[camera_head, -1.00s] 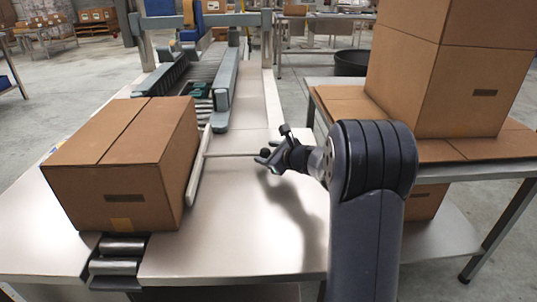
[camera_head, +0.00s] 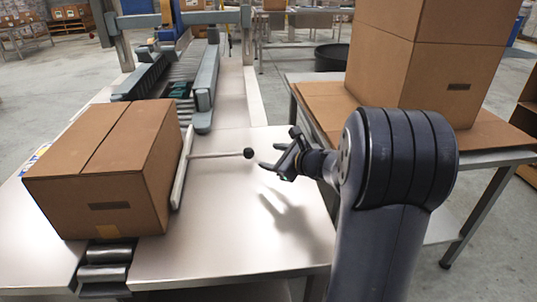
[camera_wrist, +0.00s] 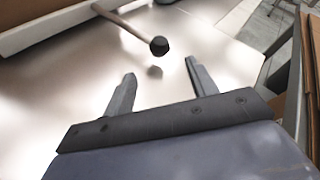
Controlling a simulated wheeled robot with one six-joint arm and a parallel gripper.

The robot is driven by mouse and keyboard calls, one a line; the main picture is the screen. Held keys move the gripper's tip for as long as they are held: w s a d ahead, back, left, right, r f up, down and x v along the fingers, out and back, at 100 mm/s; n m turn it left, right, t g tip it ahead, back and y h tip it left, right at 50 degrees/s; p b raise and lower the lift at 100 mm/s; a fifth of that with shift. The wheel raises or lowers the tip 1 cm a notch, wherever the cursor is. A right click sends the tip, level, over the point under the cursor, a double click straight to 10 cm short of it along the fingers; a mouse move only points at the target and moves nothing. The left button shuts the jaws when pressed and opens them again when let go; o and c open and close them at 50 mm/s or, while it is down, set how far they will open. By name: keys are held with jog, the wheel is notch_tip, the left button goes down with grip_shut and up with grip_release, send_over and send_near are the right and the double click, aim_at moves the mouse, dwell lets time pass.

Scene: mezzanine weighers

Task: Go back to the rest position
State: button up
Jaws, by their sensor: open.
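My gripper (camera_head: 278,157) is above the metal table, to the right of a rod with a black knob (camera_head: 249,153). In the wrist view its two fingers (camera_wrist: 158,82) are spread with nothing between them. The black knob (camera_wrist: 159,46) lies beyond the fingertips, apart from them. The rod joins a pale upright plate (camera_head: 182,168) beside a closed cardboard box (camera_head: 105,165) on the left of the table.
The metal table (camera_head: 215,240) is bare around my gripper. A roller conveyor (camera_head: 170,75) runs away at the back left. Stacked cardboard boxes (camera_head: 420,75) stand on a side table (camera_head: 480,160) at the right. A dark round bin (camera_head: 331,57) is behind.

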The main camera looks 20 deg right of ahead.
aim_at(252, 154)
jog(key=b+x, duration=0.1)
jog(key=x, duration=0.4)
jog(key=b+x, duration=0.1)
jog(key=x, duration=0.5)
jog(key=shift+f, duration=0.25)
jog(key=shift+s+d+r, duration=0.1)
jog(key=shift+s+d, duration=0.1)
jog(key=shift+d, duration=0.35)
jog(key=shift+s+d, duration=0.1)
jog(key=shift+d, duration=0.25)
